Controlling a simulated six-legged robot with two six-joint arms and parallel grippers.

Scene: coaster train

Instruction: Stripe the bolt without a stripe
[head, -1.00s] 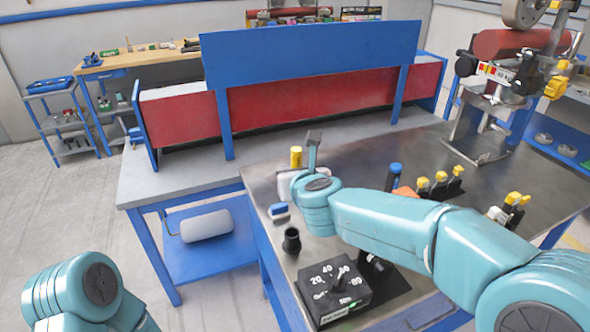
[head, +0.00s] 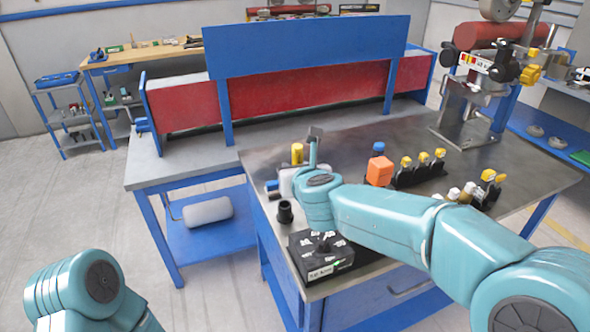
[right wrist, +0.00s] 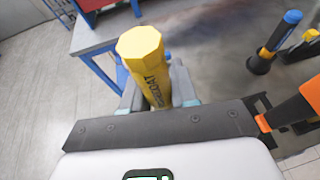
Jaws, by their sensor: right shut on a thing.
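My right gripper (right wrist: 158,98) is shut on a yellow paint marker (right wrist: 146,62) with a faceted yellow cap, which points up and away in the right wrist view. In the head view the marker (head: 297,153) shows just behind my right forearm, and the arm hides most of that gripper. My left arm shows at the lower left, but its gripper is out of frame. A mount with a red cylinder (head: 490,33) and yellow fittings (head: 530,74) stands at the upper right. I cannot tell which bolt lacks a stripe.
A blue-framed bench with red panels (head: 300,100) stands behind. Floor is clear at left.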

